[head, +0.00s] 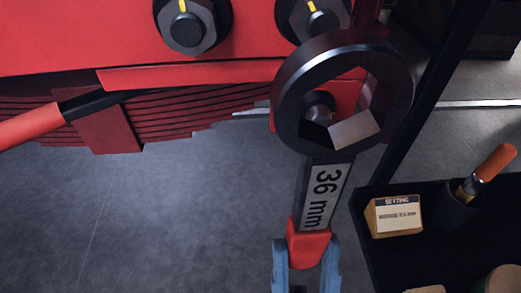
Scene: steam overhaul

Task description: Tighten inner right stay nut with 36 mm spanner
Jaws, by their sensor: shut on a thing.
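My gripper (306,262) is shut on the red grip of the 36 mm spanner (324,190). The spanner points up in the head view, with its large dark ring end near the red frame. Its ring overlaps the lower edge of the right nut in the picture, and I cannot tell whether it touches anything. Two dark hex nuts with yellow marks sit on the red frame: a left nut (190,25) and a right nut (313,14). Both are cut off by the top edge. A smaller round end shows through the ring. I cannot tell which is the inner right stay nut.
A dark red leaf spring (110,128) lies under the red frame (80,35). A red-and-black bar (35,122) reaches in from the left. At lower right, a black tray (367,215) holds a small labelled box (394,216) and an orange-handled tool (494,163). Grey floor is open at lower left.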

